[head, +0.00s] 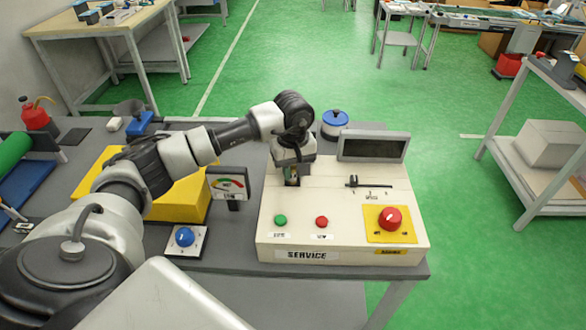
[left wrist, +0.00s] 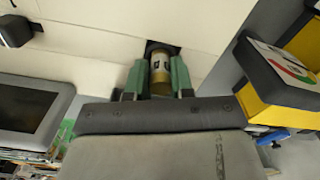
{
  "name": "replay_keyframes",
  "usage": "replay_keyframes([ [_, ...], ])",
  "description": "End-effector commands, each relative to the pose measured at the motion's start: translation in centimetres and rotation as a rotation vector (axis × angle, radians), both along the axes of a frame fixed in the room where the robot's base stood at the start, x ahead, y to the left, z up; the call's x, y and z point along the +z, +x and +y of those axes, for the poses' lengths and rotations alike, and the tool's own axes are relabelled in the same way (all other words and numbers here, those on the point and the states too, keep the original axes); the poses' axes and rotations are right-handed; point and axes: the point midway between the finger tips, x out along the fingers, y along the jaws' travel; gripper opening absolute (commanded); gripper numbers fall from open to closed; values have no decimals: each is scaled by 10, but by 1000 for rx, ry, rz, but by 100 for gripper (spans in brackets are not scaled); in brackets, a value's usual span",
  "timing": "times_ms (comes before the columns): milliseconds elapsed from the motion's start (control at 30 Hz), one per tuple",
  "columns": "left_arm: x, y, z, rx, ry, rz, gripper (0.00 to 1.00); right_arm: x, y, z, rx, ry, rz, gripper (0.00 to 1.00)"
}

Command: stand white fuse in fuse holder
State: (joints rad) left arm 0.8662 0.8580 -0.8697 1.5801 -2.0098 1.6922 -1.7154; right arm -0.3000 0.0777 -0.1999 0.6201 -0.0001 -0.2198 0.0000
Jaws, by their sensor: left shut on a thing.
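My left gripper (head: 291,182) points down over the cream service panel (head: 340,245), left of its dark screen. In the left wrist view the green fingers (left wrist: 161,76) are shut on the fuse (left wrist: 160,68), which shows a pale band and brass-coloured ends. The fuse's far end is at a dark square opening (left wrist: 152,46) in the panel face, the fuse holder. I cannot tell how deep the fuse sits in it. In the head view the fuse is mostly hidden by the gripper. My right gripper is not in view.
The panel carries a dark screen (head: 374,147), a slider (head: 366,184), green (head: 280,220) and red (head: 321,222) buttons, and a red knob (head: 389,217) on yellow. A blue-topped round container (head: 335,120) stands behind.

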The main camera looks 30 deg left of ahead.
Motion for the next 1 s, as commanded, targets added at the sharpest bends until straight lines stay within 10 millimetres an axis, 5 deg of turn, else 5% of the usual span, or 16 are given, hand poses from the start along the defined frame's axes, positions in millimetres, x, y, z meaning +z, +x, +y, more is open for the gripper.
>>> replay_keyframes([
  [633, -12, 0, 0, 0, 0, 0, 0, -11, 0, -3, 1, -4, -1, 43],
  [667, -11, 0, 0, 0, 0, 0, 27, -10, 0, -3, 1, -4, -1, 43],
  [700, -11, 0, 0, 0, 0, 0, 33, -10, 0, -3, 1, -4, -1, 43],
  [1000, -9, 0, 0, 0, 0, 0, 33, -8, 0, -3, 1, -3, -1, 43],
])
